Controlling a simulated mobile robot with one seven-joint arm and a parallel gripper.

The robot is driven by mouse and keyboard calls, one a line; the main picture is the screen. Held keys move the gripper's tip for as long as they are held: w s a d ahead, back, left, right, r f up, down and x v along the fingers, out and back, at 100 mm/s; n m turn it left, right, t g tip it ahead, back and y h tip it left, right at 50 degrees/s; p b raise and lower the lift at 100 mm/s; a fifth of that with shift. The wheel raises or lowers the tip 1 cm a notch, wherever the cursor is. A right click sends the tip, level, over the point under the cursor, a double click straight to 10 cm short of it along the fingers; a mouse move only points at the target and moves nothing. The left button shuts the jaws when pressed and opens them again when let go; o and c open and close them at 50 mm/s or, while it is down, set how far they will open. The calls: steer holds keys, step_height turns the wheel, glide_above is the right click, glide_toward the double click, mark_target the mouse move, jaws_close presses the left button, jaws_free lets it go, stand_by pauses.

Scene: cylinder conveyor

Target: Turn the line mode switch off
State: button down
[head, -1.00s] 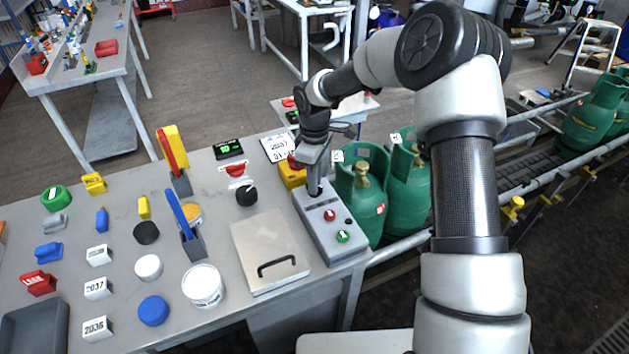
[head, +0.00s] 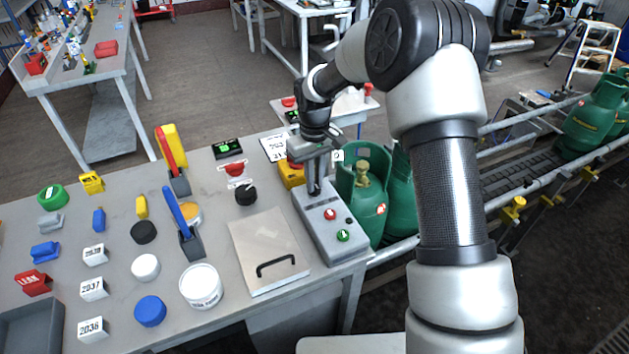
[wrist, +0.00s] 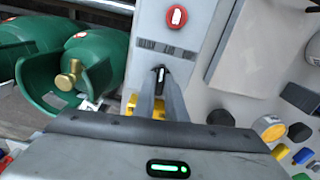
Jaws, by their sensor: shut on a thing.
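A grey control box (head: 322,226) stands at the right end of the table, with a red button (head: 330,214) and a green button (head: 343,236) on top. A small black switch knob (wrist: 160,73) with a white mark sits on the same box, below the red button in the wrist view. My gripper (wrist: 160,88) points down over the box and is shut on this knob. In the head view my gripper (head: 315,190) hides the knob.
Green gas cylinders (head: 362,195) stand on the conveyor just right of the box. A yellow box with a red button (head: 292,174) sits close behind my gripper. A metal lid with a black handle (head: 268,255) lies left, near a black knob (head: 246,195).

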steer(key=shift+w+r+m, duration=0.1)
steer(key=shift+m, duration=0.4)
steer(key=c, duration=1.8)
jaws_free()
step_height(320, 180, up, 17)
steer(key=p, duration=0.1)
steer(key=shift+r, duration=0.15)
